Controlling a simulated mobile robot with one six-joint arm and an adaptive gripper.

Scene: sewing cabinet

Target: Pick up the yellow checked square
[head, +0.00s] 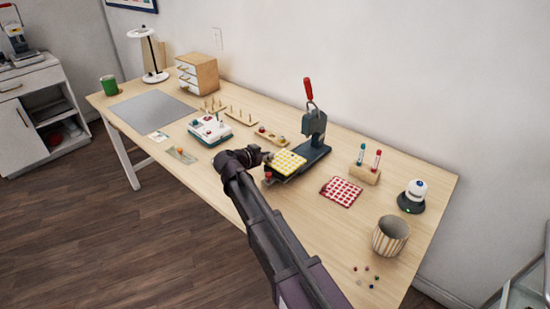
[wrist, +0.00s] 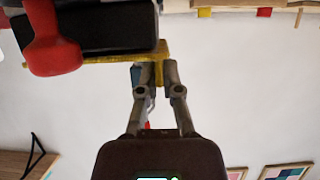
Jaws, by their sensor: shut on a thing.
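The yellow checked square (head: 288,162) shows in the head view at the front of the dark press, over its base. My gripper (head: 266,156) is at its left edge. In the wrist view, the square (wrist: 105,58) is seen nearly edge-on as a thin yellow strip. The two fingers of my gripper (wrist: 158,70) are closed on its edge. The square lies along the dark press base (wrist: 105,33) in that view; I cannot tell whether they touch.
The press (head: 314,128) has a red-handled lever on top and a red knob (wrist: 54,45) low at its front. A red checked square (head: 341,191) lies to its right. A white and teal device (head: 209,129) stands left of my gripper. A striped bin (head: 390,236) stands at right.

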